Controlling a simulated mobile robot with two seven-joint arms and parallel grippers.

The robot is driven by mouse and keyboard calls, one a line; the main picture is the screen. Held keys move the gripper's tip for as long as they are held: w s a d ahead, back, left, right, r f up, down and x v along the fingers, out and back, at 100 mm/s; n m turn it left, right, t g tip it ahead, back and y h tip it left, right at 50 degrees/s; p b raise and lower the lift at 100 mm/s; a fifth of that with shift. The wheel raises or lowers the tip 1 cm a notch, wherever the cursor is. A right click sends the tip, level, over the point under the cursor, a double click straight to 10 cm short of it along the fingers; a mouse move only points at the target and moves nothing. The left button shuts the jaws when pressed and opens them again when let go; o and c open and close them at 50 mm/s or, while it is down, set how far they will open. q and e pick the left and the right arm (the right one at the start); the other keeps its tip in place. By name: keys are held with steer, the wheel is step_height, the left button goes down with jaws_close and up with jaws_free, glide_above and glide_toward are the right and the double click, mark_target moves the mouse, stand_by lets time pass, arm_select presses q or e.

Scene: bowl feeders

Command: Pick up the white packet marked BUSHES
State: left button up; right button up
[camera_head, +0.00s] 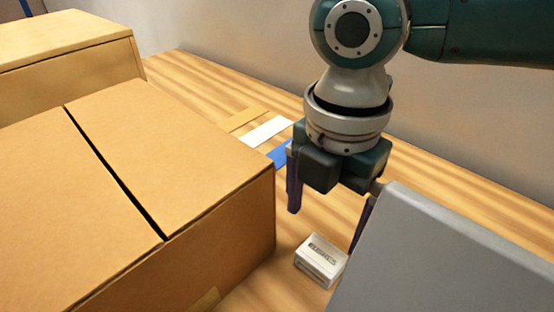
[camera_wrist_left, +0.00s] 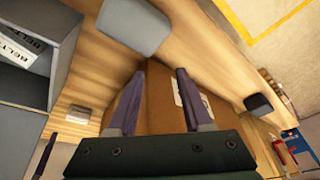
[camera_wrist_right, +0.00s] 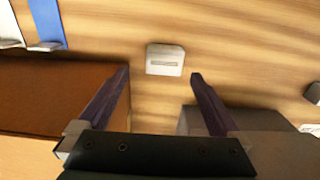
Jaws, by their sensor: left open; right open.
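A small white packet with a dark printed label (camera_head: 321,259) lies on the wooden table, in the gap between a cardboard box and a grey box. The print is too small to read. It also shows in the right wrist view (camera_wrist_right: 165,59), ahead of and between the fingertips. My right gripper (camera_head: 328,218) is open and empty, pointing down above the table, with the packet apart from its fingers. In the right wrist view its two fingers (camera_wrist_right: 160,75) stand wide. My left gripper (camera_wrist_left: 166,75) is open and empty in its own wrist view; it is not in the head view.
The large cardboard box (camera_head: 180,150) stands left of the packet, and the grey box (camera_head: 450,265) close on its right. Orange, white (camera_head: 266,131) and blue strips lie behind. The left wrist view shows a grey shelf bin (camera_wrist_left: 25,90) with packets marked BELT.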

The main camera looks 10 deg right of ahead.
mark_target(322, 254)
steer(key=shift+s+d+f, duration=0.1)
steer(key=shift+s+f, duration=0.05)
steer(key=shift+f, duration=0.45)
steer(key=shift+s+d+f, duration=0.1)
steer(key=shift+f, duration=0.45)
step_height(322, 254, down, 5)
steer(key=shift+s+f+b, duration=0.15)
steer(key=shift+f+b, duration=0.05)
steer(key=shift+b, duration=0.45)
steer(key=c, duration=1.5)
steer(key=shift+o, duration=0.2)
steer(key=shift+r, duration=0.15)
